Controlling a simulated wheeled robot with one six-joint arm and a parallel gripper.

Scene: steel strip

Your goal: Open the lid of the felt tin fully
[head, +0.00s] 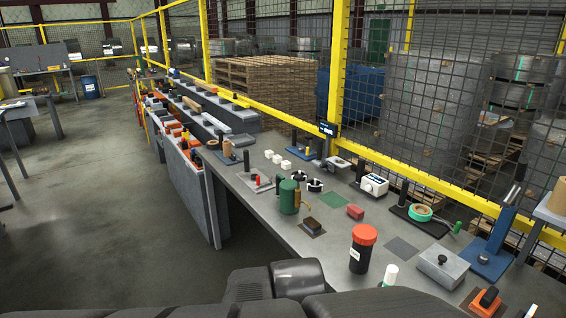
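A low grey metal box (441,268) with a black knob on its closed-looking top stands on the bench at the lower right. It may be the felt tin, but no readable label confirms this. A black canister with a red lid (363,248) and a white label stands to its left, with the lid on. Dark parts of my own arm fill the bottom edge of the head view. My gripper's fingers do not show, so its place relative to the tin cannot be seen.
A blue stand (489,258), a green tape roll (420,213) and an orange-black tool (487,301) surround the box. The grey bench (318,246) has bare patches. Yellow-framed mesh fencing runs behind.

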